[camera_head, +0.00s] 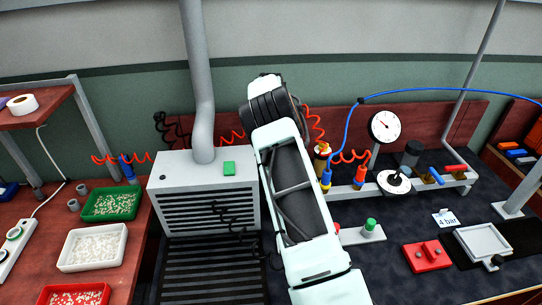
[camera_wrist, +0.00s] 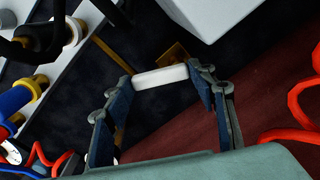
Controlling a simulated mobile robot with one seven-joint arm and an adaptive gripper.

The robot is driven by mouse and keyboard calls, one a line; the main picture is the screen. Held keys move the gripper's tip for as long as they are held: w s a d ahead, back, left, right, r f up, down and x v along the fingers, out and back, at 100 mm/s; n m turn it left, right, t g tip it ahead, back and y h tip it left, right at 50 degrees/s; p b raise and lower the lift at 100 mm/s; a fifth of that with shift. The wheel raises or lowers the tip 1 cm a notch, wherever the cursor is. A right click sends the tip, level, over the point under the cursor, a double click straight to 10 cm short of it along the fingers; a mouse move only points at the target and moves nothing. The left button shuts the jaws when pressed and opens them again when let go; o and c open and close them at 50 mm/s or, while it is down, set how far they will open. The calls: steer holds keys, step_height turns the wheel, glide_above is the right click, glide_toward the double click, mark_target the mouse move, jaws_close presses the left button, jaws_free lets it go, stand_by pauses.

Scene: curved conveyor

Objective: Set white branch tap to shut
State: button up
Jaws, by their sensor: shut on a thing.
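The white tap handle (camera_wrist: 160,77) shows in the wrist view as a short white bar lying crosswise between my fingertips. Brass-coloured fittings (camera_wrist: 176,52) show just beyond it. My gripper (camera_wrist: 161,80) is shut on the handle, with one blue-padded finger at each end. I cannot tell from this angle whether the handle lies along or across its pipe. In the head view my arm covers the middle of the bench, and neither the white handle nor my fingertips can be made out there.
A dial gauge (camera_head: 385,126), a red handle (camera_head: 455,168) and a blue handle (camera_head: 432,176) stand right of my arm. Red coiled hoses (camera_wrist: 298,105) and a blue hose (camera_head: 440,90) run close by. A grey vented box (camera_head: 175,195) stands to the left.

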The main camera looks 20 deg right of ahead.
steer(key=m, duration=0.4)
steer(key=a+m, duration=0.1)
steer(key=m, duration=0.1)
steer(key=shift+s+m, duration=0.3)
steer(key=shift+s, duration=0.1)
steer(key=m, duration=0.3)
steer(key=a+m, duration=0.1)
steer(key=m, duration=0.1)
steer(key=shift+a+m+p, duration=0.1)
steer(key=shift+m+p, duration=0.25)
steer(key=shift+m, duration=0.05)
steer(key=o, duration=1.2)
steer(key=shift+c, duration=0.2)
steer(key=shift+r, duration=0.1)
step_height(320, 180, up, 12)
steer(key=shift+s, duration=0.15)
